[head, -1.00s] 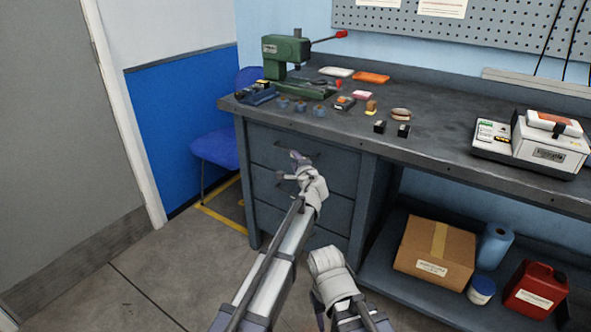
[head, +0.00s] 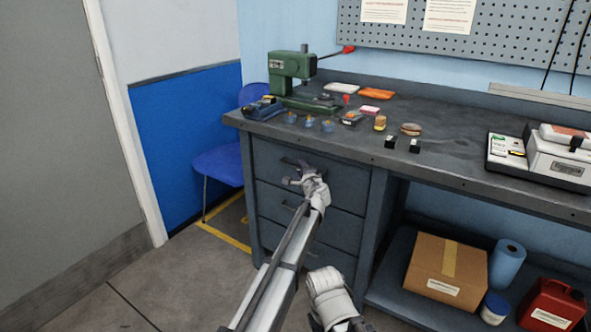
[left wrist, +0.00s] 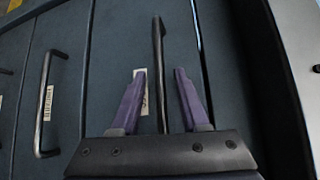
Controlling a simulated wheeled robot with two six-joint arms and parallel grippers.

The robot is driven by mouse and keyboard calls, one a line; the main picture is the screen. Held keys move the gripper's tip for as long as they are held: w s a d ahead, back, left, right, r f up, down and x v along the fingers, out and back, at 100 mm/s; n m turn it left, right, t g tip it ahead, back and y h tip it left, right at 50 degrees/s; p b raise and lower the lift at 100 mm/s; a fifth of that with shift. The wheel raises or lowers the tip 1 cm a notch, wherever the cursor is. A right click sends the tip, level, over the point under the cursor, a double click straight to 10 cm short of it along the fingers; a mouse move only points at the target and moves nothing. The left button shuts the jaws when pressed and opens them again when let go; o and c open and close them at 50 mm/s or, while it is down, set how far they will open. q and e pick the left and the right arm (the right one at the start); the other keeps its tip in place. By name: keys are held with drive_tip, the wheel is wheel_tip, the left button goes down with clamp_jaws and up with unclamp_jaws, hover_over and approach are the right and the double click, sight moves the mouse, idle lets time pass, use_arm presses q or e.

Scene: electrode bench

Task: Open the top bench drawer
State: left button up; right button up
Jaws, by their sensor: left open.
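The top bench drawer (head: 345,183) is a dark blue-grey front under the left end of the bench and looks shut. Its dark bar handle (left wrist: 158,75) runs between the two purple fingers of my left gripper (left wrist: 160,92) in the left wrist view, with a gap on each side. The fingers are open, one on each side of the bar. In the head view my left gripper (head: 292,171) is in front of the top drawer and partly hides its handle.
The middle drawer's handle (left wrist: 45,103) shows to the left in the left wrist view. The bench top (head: 455,170) overhangs the drawers and carries a green press (head: 291,75) and small parts. A cardboard box (head: 445,270) is on the lower shelf. A blue chair (head: 218,165) stands left.

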use_arm(q)
drive_tip(key=shift+w, duration=0.2)
clamp_jaws()
idle(1.3)
